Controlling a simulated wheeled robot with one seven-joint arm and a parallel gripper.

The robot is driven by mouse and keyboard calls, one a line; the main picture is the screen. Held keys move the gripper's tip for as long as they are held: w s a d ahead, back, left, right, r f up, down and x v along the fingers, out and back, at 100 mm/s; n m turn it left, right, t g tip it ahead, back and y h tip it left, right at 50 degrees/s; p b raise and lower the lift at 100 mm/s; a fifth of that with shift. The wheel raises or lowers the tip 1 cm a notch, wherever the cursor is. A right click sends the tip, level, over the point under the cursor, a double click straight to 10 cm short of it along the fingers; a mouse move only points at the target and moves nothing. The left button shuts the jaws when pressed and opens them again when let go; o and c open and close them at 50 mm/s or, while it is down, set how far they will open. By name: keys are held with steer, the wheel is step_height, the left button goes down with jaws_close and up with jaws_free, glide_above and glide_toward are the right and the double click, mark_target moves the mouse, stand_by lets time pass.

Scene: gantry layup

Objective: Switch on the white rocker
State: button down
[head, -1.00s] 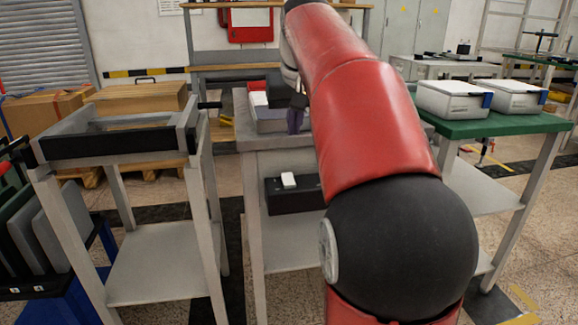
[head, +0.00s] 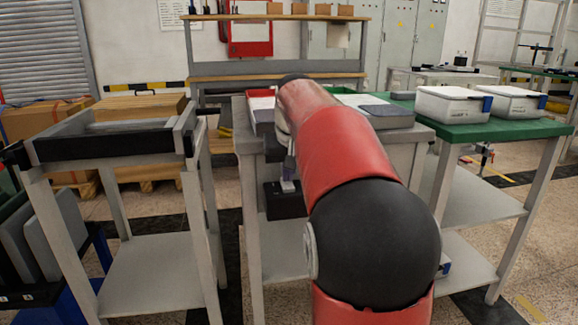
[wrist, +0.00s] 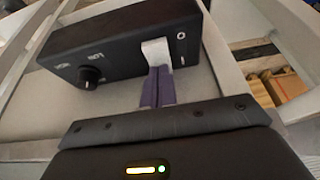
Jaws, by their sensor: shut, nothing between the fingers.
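The white rocker (wrist: 156,52) sits on a black control box (wrist: 115,42) in the wrist view. Marks like O and I stand beside it, the I nearer my gripper. My gripper (wrist: 158,70) is shut and empty, its purple fingertips at the rocker's near end. They overlap it in the picture; I cannot tell whether they press it. In the head view my gripper (head: 288,187) is in front of the black box (head: 284,204) under the grey bench. My arm and fingers hide the rocker there.
The box also carries a round black knob (wrist: 91,76). A grey bench (head: 400,135) with trays on top stands above the box. A grey frame cart (head: 110,148) is at the left, and a green-topped table (head: 500,130) with white cases is at the right.

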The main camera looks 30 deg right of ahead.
steer(key=shift+w+r+p, duration=0.1)
steer(key=shift+w+p, duration=0.05)
steer(key=shift+p, duration=0.55)
steer(key=shift+d+g+p, duration=0.1)
steer(key=shift+g+p, duration=0.2)
steer(key=shift+p, duration=0.3)
steer(key=shift+f+b, duration=0.3)
steer(key=shift+b, duration=0.15)
steer(key=shift+s+a+b, duration=0.25)
steer(key=shift+s+b, duration=0.1)
steer(key=shift+s, duration=0.4)
